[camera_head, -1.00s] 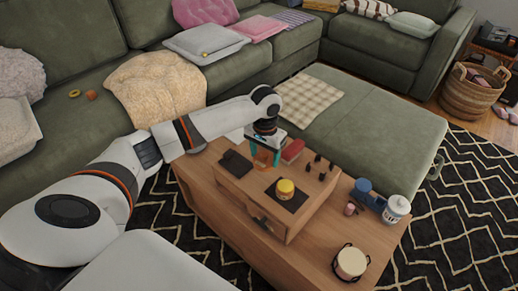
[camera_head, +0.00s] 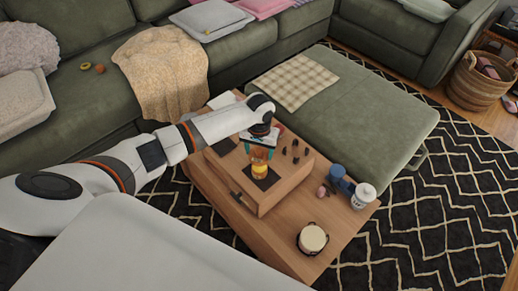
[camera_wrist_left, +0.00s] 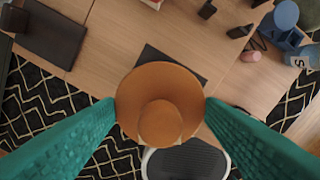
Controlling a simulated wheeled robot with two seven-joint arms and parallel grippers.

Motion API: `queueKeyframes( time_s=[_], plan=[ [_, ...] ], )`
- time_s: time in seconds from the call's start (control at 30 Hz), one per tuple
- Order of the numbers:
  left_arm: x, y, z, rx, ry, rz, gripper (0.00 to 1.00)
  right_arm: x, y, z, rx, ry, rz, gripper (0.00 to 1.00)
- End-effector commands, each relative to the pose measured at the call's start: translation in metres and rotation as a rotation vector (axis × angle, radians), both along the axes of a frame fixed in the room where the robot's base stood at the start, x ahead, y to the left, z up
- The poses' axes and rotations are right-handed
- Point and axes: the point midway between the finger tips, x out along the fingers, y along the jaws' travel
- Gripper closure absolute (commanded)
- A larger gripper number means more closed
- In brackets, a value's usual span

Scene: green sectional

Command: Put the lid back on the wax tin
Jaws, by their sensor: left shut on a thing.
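My left gripper (camera_head: 260,150) is shut on the orange round lid (camera_head: 259,154), which has a raised knob. The lid also fills the middle of the left wrist view (camera_wrist_left: 160,104), between the two teal fingers (camera_wrist_left: 160,108). In the head view the yellow wax tin (camera_head: 259,170) stands on a dark square mat (camera_head: 267,182) on the wooden box. The lid is right above the tin; I cannot tell if they touch. In the wrist view the lid hides the tin. My right gripper is not in view.
The wooden table (camera_head: 262,241) bears a raised wooden box (camera_head: 245,187). A dark flat item (camera_head: 222,147) lies left of the mat, and several small black pieces (camera_head: 294,150) stand to the right.

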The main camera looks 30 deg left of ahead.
Motion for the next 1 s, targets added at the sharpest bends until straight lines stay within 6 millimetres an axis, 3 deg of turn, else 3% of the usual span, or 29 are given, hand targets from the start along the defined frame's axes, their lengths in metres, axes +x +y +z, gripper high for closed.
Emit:
queueKeyframes(
  time_s=[0.37,0.63,1.0],
  plan=[
    [0.0,0.0,-0.033,0.001,-0.002,-0.001,0.59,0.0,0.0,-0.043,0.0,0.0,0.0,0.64],
    [0.0,0.0,-0.049,-0.001,0.0,-0.001,0.59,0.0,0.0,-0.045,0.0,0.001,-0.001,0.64],
    [0.0,0.0,-0.05,0.0,0.0,-0.001,0.59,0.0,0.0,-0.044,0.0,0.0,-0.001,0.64]
  ],
)
